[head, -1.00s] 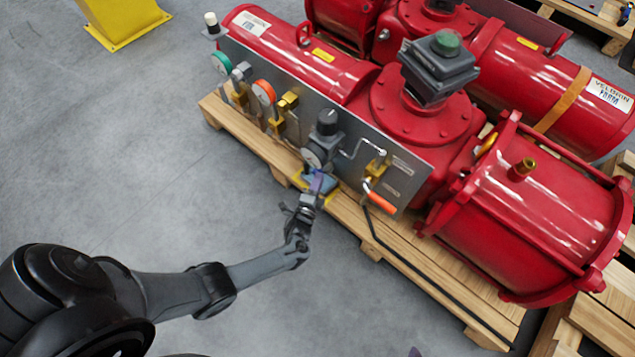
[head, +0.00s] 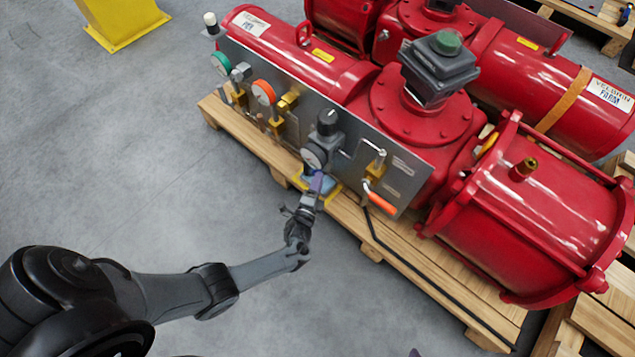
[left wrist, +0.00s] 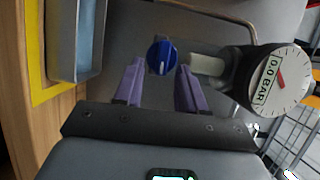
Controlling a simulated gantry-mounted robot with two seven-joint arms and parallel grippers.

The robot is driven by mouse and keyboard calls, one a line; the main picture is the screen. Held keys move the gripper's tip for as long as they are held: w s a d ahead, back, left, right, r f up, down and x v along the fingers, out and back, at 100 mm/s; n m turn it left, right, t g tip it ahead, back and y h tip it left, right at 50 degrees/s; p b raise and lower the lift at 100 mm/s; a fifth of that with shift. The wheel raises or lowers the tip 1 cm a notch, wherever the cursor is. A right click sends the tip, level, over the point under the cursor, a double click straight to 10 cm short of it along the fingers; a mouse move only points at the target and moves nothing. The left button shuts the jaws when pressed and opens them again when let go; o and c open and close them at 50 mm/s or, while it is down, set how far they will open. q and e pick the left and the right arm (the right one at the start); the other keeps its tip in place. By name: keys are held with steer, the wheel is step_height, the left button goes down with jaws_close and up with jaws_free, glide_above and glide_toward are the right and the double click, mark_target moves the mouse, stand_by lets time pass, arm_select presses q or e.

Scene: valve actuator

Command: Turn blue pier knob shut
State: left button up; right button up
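The blue knob (left wrist: 161,57) shows in the left wrist view as a round cap with a white line on its face. My left gripper (left wrist: 158,75) has two purple fingers apart, one on each side of the knob in the picture. Whether the fingertips touch it, I cannot tell. In the head view my left gripper (head: 315,184) is at the front of the panel, below the black-capped regulator; the knob is not clearly seen there.
A pressure gauge (left wrist: 280,80) reading 0.0 BAR sits right of the knob, with a pale fitting (left wrist: 206,64) between. A blue-grey tray (left wrist: 77,40) stands left. An orange-handled valve (head: 380,202) is on the panel (head: 345,135). Open floor (head: 200,190) lies in front.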

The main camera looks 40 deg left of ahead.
arm_select(q)
steer(key=p+v, duration=0.4)
steer(key=v, duration=0.6)
steer(key=shift+s, duration=0.4)
steer(key=shift+d+r, duration=0.1)
steer(key=shift+d, duration=0.05)
